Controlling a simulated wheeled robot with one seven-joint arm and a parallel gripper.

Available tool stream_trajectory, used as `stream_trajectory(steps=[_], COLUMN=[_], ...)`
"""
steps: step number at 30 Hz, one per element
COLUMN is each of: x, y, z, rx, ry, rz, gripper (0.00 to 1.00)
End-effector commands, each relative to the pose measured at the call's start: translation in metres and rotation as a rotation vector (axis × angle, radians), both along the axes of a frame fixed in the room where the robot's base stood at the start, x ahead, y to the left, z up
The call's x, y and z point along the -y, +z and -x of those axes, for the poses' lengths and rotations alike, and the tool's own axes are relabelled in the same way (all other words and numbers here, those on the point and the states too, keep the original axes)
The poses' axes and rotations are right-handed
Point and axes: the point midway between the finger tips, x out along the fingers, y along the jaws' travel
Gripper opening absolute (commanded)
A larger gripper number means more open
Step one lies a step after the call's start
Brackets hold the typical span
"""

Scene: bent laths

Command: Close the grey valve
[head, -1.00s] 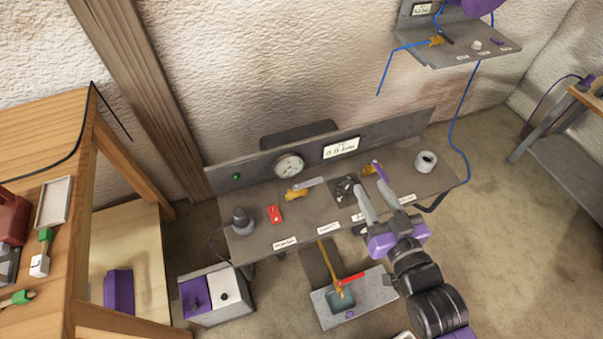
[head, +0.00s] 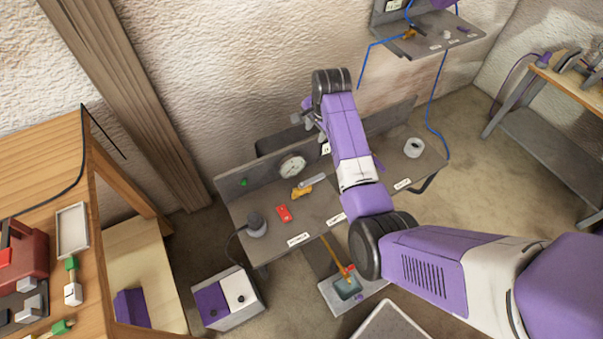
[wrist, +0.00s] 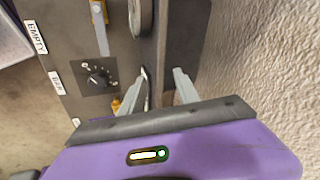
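The grey valve (head: 301,192) has a brass body and a flat grey lever, and sits on the dark bench below the round gauge. The lever points up to the right in the head view. In the wrist view the grey lever (wrist: 101,38) shows at the top, above the black dial knob, clear of the fingers. My gripper (wrist: 160,90) is open, with the back panel's edge showing between its fingers. In the head view the gripper (head: 303,112) is up over the back panel, largely hidden behind my wrist. Another brass part (wrist: 116,104) shows beside the left finger.
The bench's upright back panel (head: 240,185) carries the gauge (head: 292,167). A grey knob device (head: 256,225), a red object (head: 284,213) and a white roll (head: 414,147) stand on the bench. The textured wall is close behind. My arm hides the bench's middle.

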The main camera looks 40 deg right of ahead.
Motion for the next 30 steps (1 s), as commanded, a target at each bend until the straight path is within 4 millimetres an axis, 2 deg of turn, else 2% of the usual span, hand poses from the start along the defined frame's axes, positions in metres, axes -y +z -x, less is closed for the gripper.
stream_trajectory(steps=[3,6,9,14,24,30], x=[-0.020,-0.033,-0.040,-0.041,-0.041,-0.041], y=[-0.027,-0.034,-0.034,-0.043,-0.094,-0.110], z=[0.035,0.056,0.068,0.070,0.069,0.069], rx=[-0.150,-0.235,-0.280,-0.284,-0.283,-0.281], ry=[-0.107,-0.183,-0.244,-0.271,-0.267,-0.266], rz=[-0.120,-0.179,-0.212,-0.220,-0.219,-0.217], gripper=[0.38,0.38,0.38,0.38,0.38,0.38])
